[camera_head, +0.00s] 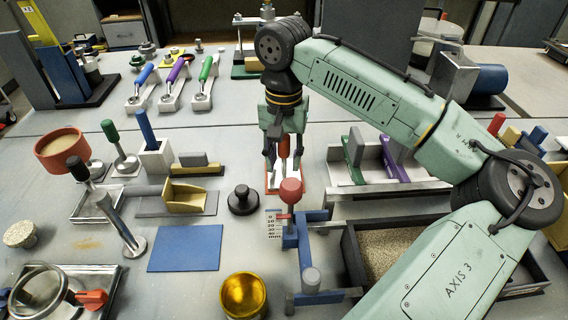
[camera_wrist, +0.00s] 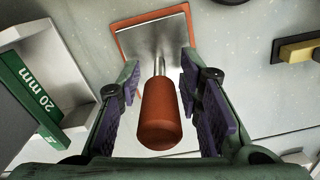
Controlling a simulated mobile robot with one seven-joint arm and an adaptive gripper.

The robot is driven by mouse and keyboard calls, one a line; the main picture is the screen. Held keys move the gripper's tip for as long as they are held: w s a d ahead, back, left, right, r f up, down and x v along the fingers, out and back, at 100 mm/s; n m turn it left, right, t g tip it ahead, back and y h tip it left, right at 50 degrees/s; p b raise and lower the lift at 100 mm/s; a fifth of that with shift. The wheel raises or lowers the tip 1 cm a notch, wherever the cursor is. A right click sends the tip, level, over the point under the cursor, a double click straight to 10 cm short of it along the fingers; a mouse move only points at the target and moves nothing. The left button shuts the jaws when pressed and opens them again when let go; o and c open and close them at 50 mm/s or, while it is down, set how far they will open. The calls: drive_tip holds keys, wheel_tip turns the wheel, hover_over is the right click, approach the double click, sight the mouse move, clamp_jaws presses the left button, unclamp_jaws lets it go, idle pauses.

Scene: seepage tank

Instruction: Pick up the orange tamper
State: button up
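The orange tamper has an orange-red handle (camera_wrist: 161,115), a metal shaft and a flat square metal plate with an orange border (camera_wrist: 124,38). In the head view, part of its handle (camera_head: 284,146) shows between my fingers, with the plate below on the table. My gripper (camera_head: 284,158) points down over it. In the wrist view, my gripper (camera_wrist: 160,82) is open, with one purple-padded finger on each side of the handle. A gap shows between the handle and each pad. The tamper appears upright.
A blue gauge stand with a red knob (camera_head: 290,190) stands just in front of the tamper. A grey frame with green and purple bars (camera_head: 378,160) lies close on the right. A black round weight (camera_head: 242,200) and a blue mat (camera_head: 186,248) are to the left.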

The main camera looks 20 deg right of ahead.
drive_tip(key=shift+f, duration=0.4)
drive_tip(key=shift+c, duration=0.2)
clamp_jaws()
